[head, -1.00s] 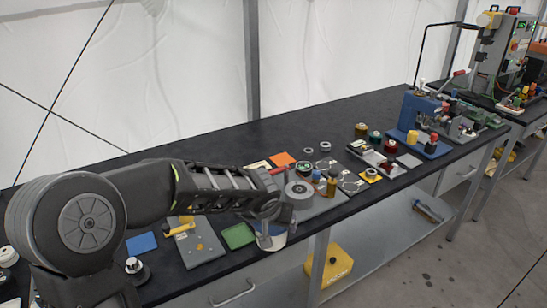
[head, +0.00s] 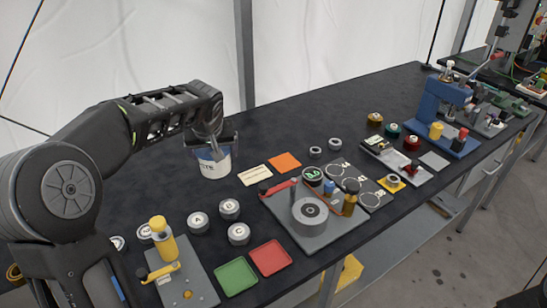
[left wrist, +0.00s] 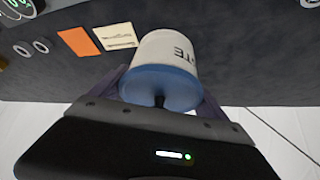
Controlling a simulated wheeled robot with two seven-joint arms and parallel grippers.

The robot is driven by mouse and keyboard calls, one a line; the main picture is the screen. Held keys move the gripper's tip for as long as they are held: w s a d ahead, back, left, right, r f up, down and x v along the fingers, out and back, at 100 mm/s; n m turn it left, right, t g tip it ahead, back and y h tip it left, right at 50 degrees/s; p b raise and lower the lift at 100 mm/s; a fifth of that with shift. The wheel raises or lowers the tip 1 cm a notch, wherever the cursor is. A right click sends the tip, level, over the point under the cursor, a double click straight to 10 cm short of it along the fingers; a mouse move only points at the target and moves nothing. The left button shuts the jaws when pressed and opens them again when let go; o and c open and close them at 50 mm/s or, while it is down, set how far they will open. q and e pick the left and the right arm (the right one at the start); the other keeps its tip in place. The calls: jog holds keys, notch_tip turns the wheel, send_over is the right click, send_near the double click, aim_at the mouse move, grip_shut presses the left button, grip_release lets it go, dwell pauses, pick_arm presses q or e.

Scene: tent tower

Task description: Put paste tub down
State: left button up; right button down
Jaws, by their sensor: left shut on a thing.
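The paste tub (head: 214,165) is white with a blue top and dark lettering. In the head view it is at the back left of the black bench, left of a cream card. My left gripper (head: 211,148) reaches over it from above and is shut on it. In the left wrist view the tub (left wrist: 168,58) sits between the fingers of my left gripper (left wrist: 160,95), its blue lid towards the camera. I cannot tell whether the tub's base touches the bench. My right gripper is out of view.
The cream card (head: 255,175) and an orange square (head: 285,161) lie right of the tub. Several lettered round pots (head: 229,209) stand in front. A grey plate (head: 285,222) holds a round fixture. Green (head: 236,276) and red (head: 270,257) trays lie at the front edge. Bench behind the tub is clear.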

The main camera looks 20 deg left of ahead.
pick_arm(q)
jog(key=shift+s+d+r, duration=0.15)
jog(key=shift+s+r, duration=0.05)
jog(key=shift+r, duration=0.05)
send_near(220, 186)
jog(key=shift+w+a+r, duration=0.6)
jog(key=shift+w+r, duration=0.15)
jog(key=shift+w, duration=0.15)
notch_tip(220, 186, down, 5)
jog(key=shift+r+p, duration=0.15)
jog(key=shift+p, duration=0.3)
jog(key=shift+f, duration=0.35)
jog(key=o, duration=1.5)
